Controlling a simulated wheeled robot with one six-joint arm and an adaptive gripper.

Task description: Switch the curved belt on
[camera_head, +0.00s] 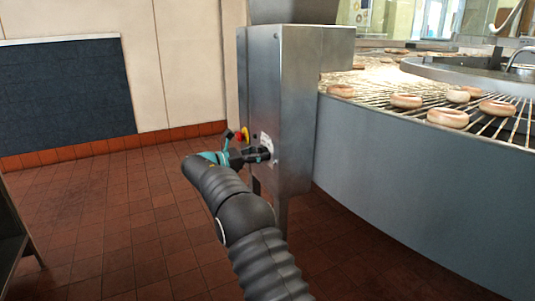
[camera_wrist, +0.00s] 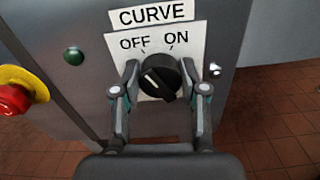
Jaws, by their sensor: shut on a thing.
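The black rotary knob (camera_wrist: 161,78) sits on a steel panel under a CURVE label (camera_wrist: 152,15), with OFF marked at its upper left and ON at its upper right. Its white pointer line slants from upper left to lower right, with the upper end on the OFF side. My gripper (camera_wrist: 160,68) has one finger on each side of the knob and is shut on it. In the head view my gripper (camera_head: 263,154) reaches the control box (camera_head: 292,90), and its fingers hide the knob. The curved wire belt (camera_head: 490,125) carries several ring-shaped doughnuts (camera_head: 447,117).
A red stop button on a yellow base (camera_wrist: 14,98) is left of the knob, with a green button (camera_wrist: 73,56) between. A small silver part (camera_wrist: 214,70) is at the right. The curved steel side (camera_head: 410,175) bounds the right; open tiled floor (camera_head: 110,220) lies left.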

